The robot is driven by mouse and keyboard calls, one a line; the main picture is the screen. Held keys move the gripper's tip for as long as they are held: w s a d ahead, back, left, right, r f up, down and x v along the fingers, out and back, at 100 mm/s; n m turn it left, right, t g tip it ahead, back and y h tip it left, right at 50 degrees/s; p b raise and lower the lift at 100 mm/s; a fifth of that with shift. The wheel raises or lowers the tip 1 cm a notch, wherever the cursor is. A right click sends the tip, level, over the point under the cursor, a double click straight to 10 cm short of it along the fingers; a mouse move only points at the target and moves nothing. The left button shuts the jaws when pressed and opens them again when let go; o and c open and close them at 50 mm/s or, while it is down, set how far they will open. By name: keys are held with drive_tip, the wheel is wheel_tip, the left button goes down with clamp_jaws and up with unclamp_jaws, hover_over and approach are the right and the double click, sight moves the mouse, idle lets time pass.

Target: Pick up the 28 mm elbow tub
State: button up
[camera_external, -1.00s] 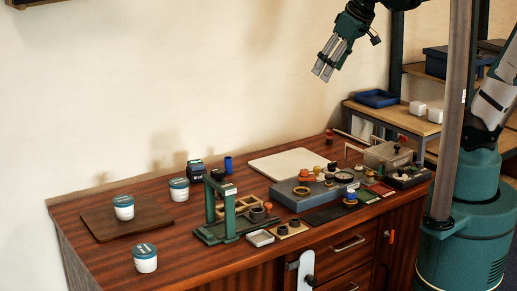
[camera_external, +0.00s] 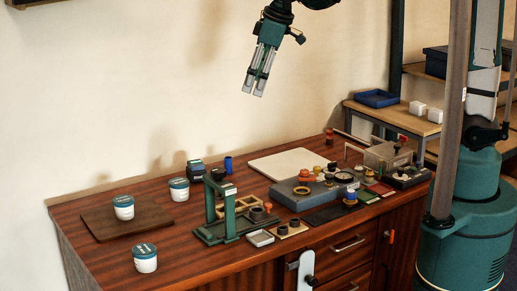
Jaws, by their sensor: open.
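Three white tubs with dark teal lids stand upright at the left of the wooden worktop. One tub (camera_external: 124,208) is on the dark brown board (camera_external: 96,222). Another tub (camera_external: 179,190) stands behind and right of it, by the board's edge. The third tub (camera_external: 145,259) is at the front, on the bare worktop. The lid labels are too small to read, so I cannot tell which is the 28 mm elbow tub. My gripper (camera_external: 253,93) is open and empty, pointing down, high above the back of the worktop and well apart from the tubs.
A green press-like stand (camera_external: 222,208) is right of the tubs. A black device (camera_external: 196,170) and a blue cup (camera_external: 228,165) stand behind it. A grey block with rings (camera_external: 300,192) and small parts crowd the right side. The wood between the tubs and stand is clear.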

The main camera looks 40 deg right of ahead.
drive_tip(key=a+f+n+g, duration=0.1)
drive_tip(key=a+f+n, duration=0.3)
drive_tip(key=a, duration=1)
drive_tip(key=n+g+h, duration=0.2)
drive_tip(key=n, duration=0.4)
hover_over(145, 249)
drive_tip(key=f, duration=2.2)
drive_tip(key=shift+w+d+f+p, duration=0.3)
drive_tip(key=shift+f+p, duration=0.05)
drive_tip(key=shift+f, duration=0.05)
drive_tip(key=shift+s+a+f, duration=0.3)
drive_tip(key=shift+f, duration=1.3)
